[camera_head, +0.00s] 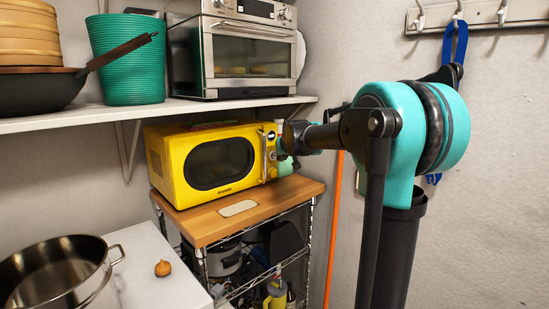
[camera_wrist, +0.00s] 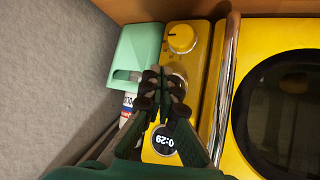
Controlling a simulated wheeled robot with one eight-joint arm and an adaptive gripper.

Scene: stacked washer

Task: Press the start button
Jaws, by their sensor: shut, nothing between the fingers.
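The yellow microwave (camera_head: 213,163) stands on the wooden shelf top, and its control panel also shows in the wrist view (camera_wrist: 203,72). The panel appears upside down there, with a round yellow knob (camera_wrist: 181,38) and a round lit display (camera_wrist: 165,141) reading 0:29. My gripper (camera_wrist: 165,73) is shut and empty, its fingertips over the panel between knob and display. The fingers cover part of the panel, and I cannot make out the start button. Whether the tips touch the panel is unclear. In the head view my wrist hides part of the panel's right side.
A mint-green object (camera_wrist: 140,52) stands beside the panel. A wall shelf (camera_head: 150,112) above carries a toaster oven (camera_head: 240,52), a green basket (camera_head: 128,60) and a pan (camera_head: 38,91). A pot (camera_head: 95,285) and an onion (camera_head: 162,268) sit at lower left.

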